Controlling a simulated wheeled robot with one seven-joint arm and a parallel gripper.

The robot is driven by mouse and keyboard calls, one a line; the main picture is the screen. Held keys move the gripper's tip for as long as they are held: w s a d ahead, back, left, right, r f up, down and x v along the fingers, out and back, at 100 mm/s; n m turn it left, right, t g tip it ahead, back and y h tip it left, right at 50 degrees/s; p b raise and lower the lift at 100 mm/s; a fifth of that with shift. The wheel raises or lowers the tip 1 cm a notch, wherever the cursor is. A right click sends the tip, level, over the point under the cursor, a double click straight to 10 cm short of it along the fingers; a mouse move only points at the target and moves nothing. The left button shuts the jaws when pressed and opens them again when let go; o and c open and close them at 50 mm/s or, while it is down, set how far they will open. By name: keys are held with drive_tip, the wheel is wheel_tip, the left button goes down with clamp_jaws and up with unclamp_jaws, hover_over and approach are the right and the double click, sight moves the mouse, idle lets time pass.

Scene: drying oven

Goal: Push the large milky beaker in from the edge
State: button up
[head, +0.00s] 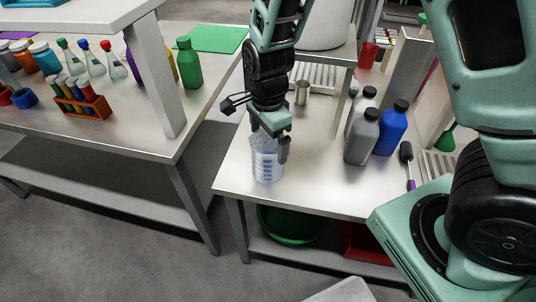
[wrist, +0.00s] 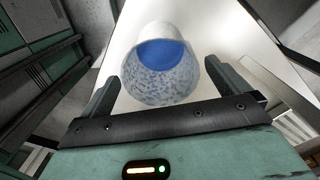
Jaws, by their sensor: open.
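The large milky beaker (head: 267,160) stands upright near the front left corner of the right-hand metal table (head: 310,190). It is translucent with blue markings on its side. In the wrist view the beaker (wrist: 160,75) shows a speckled pale wall and a blue patch, and it lies between and just beyond my fingers. My gripper (wrist: 172,82) is open, with one finger to each side of the beaker. In the head view my gripper (head: 270,142) points down at the beaker's upper part and hides some of it. Whether the fingers touch it I cannot tell.
A small metal cup (head: 301,93) stands behind the beaker. Grey bottles (head: 362,137) and a blue bottle (head: 391,128) stand to the right. A gap separates this table from the left bench (head: 150,140).

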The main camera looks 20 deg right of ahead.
wheel_tip(320, 180, down, 6)
drive_tip(key=shift+r+b, duration=0.1)
drive_tip(key=shift+b, duration=0.2)
drive_tip(key=c, duration=1.2)
